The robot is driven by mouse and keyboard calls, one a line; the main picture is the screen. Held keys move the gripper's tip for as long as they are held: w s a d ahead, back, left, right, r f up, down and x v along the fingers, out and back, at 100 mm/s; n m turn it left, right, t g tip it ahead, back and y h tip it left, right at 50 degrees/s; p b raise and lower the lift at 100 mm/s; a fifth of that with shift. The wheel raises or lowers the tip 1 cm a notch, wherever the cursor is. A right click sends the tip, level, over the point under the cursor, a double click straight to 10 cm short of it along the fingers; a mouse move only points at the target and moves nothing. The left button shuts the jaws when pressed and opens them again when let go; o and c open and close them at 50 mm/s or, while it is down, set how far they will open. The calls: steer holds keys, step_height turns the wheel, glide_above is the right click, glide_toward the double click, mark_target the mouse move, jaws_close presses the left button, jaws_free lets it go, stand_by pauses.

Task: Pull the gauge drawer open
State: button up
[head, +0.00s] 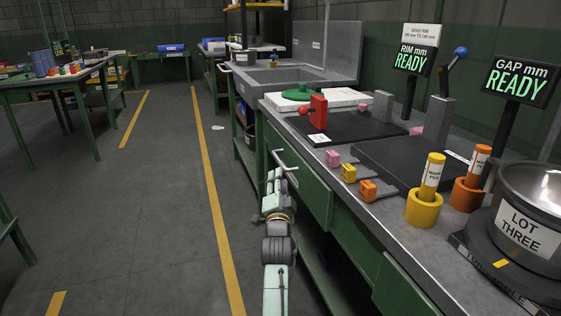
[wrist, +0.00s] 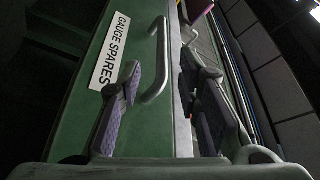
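The green drawer front (wrist: 105,120) fills the middle of the wrist view, with a white label (wrist: 111,51) reading "GAUGE SPARES". A silver bar handle (wrist: 157,75) stands out from it. The drawer front (head: 305,190) also shows in the head view, under the bench top, and looks flush with the bench. My gripper (wrist: 161,66) is open, with one finger on each side of the handle. Both fingers look apart from the bar; how deep the bar sits between them is hard to tell. In the head view my gripper (head: 275,178) is small, close to the handle (head: 284,161).
The bench top (head: 385,205) carries a red gauge (head: 318,108), small pink, yellow and orange blocks, two marker pens in holders and a steel pot (head: 530,205). A sink (head: 285,76) lies beyond.

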mark_target(280, 161)
steer(key=x, duration=0.9)
steer(key=shift+w+r, duration=0.15)
jaws_close()
stand_by(0.5)
